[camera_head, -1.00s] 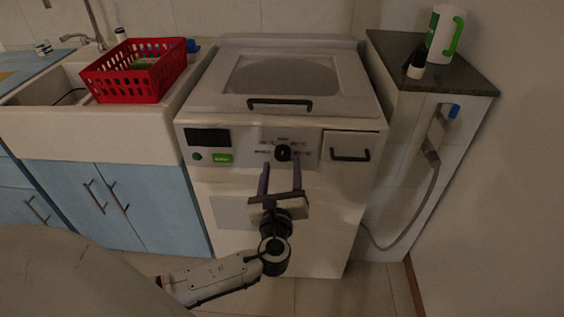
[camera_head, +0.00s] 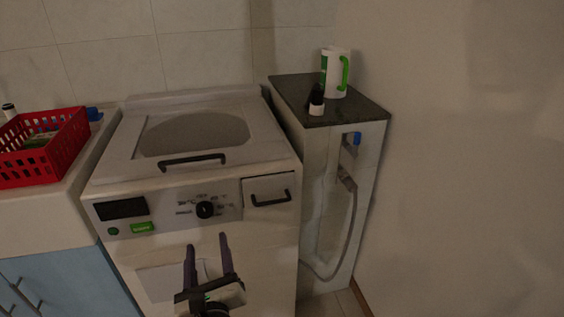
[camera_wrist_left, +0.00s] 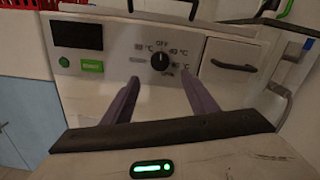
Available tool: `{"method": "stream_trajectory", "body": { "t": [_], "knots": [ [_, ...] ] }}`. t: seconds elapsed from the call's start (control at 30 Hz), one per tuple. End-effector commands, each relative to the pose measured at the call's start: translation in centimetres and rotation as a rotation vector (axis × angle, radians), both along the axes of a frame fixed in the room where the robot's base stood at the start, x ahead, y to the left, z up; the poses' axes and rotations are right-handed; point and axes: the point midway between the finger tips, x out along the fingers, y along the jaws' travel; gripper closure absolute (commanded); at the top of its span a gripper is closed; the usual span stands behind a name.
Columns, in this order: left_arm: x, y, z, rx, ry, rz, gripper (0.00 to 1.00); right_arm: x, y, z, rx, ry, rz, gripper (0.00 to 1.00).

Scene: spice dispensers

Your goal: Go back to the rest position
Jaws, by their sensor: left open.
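My left gripper (camera_head: 208,262) is open and empty in front of the washing machine (camera_head: 270,232), a little below its control panel. In the head view its two purple fingers point up, just under the black dial (camera_head: 205,209). In the left wrist view the gripper (camera_wrist_left: 160,92) shows its two fingers apart, with the dial (camera_wrist_left: 161,61) between and above them. Nothing is between the fingers. My right gripper is in neither view.
The washer has a lid handle (camera_head: 193,161) and a drawer handle (camera_head: 271,198). A red basket (camera_head: 42,148) sits on the sink counter at left. A white jug (camera_head: 334,75) and a small dark bottle (camera_head: 316,101) stand on the dark-topped cabinet (camera_head: 352,112). A hose (camera_head: 351,215) hangs at right.

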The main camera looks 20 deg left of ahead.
Motion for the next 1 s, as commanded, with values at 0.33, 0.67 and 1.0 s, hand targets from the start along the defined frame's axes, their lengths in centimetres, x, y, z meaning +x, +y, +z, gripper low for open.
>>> {"method": "stream_trajectory", "body": {
  "t": [0.33, 0.67, 1.0],
  "knots": [
    [-5.1, -3.3, -11.7, -0.732, 0.113, 0.027, 0.47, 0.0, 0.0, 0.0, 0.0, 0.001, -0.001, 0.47],
    [-16.6, -12.9, -19.7, -2.149, -0.048, 0.586, 0.47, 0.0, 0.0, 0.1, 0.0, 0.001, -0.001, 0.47],
    [-18.6, -14.3, -19.0, -2.521, -0.227, 0.854, 0.47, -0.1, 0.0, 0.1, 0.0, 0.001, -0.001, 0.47]
  ]
}}
